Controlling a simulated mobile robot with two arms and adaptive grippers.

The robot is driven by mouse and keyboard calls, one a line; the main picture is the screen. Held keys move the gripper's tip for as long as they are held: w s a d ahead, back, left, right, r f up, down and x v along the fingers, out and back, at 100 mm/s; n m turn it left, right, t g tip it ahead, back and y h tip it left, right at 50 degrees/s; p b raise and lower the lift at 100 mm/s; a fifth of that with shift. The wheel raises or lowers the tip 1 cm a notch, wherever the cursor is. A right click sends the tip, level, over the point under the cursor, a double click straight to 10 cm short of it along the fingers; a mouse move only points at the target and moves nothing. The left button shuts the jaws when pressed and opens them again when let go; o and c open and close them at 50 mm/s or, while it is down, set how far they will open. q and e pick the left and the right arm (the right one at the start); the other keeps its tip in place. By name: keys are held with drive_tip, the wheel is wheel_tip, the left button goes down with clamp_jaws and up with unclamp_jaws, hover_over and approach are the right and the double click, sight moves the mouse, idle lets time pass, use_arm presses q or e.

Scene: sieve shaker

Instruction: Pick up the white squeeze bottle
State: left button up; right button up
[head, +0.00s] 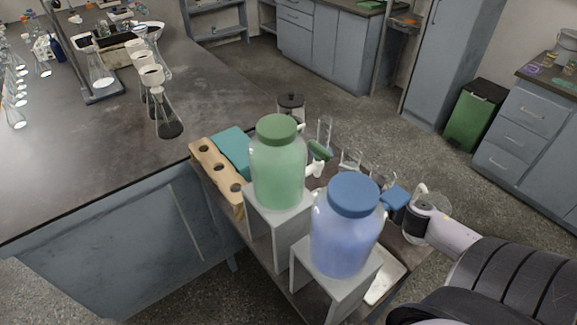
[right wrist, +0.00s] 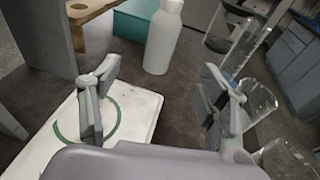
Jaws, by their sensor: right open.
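The white squeeze bottle (right wrist: 163,40) stands upright at the top middle of the right wrist view, its upper end cut off by the frame. In the head view it is mostly hidden behind the large jars, and I cannot single it out with certainty. My right gripper (right wrist: 160,72) is open and empty. Its two fingers are spread to either side of the bottle's line, and the bottle stands beyond the fingertips, apart from them. In the head view my right arm comes in from the right, with the fingers largely hidden. My left gripper is not in view.
A green-lidded jar (head: 278,165) and a blue-lidded jar (head: 345,230) stand on grey risers beside the work area. A white plate with a green ring (right wrist: 135,108) lies under the left finger. Glass beakers (right wrist: 256,100) stand close to the right finger. A teal box (right wrist: 133,20) is behind.

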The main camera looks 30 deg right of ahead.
drive_tip(key=p+x, duration=0.1)
drive_tip(key=x, duration=1)
drive_tip(key=shift+r+p, duration=0.15)
drive_tip(key=shift+p, duration=0.25)
drive_tip(key=shift+w+r, duration=0.1)
drive_tip(key=shift+w, duration=0.3)
drive_tip(key=p+x, duration=0.1)
drive_tip(key=x, duration=0.3)
drive_tip(key=shift+w+d+r+p, duration=0.1)
drive_tip(key=shift+d+p, duration=0.05)
drive_tip(key=shift+p, duration=0.2)
drive_tip(key=shift+w, duration=0.3)
drive_tip(key=c, duration=0.7)
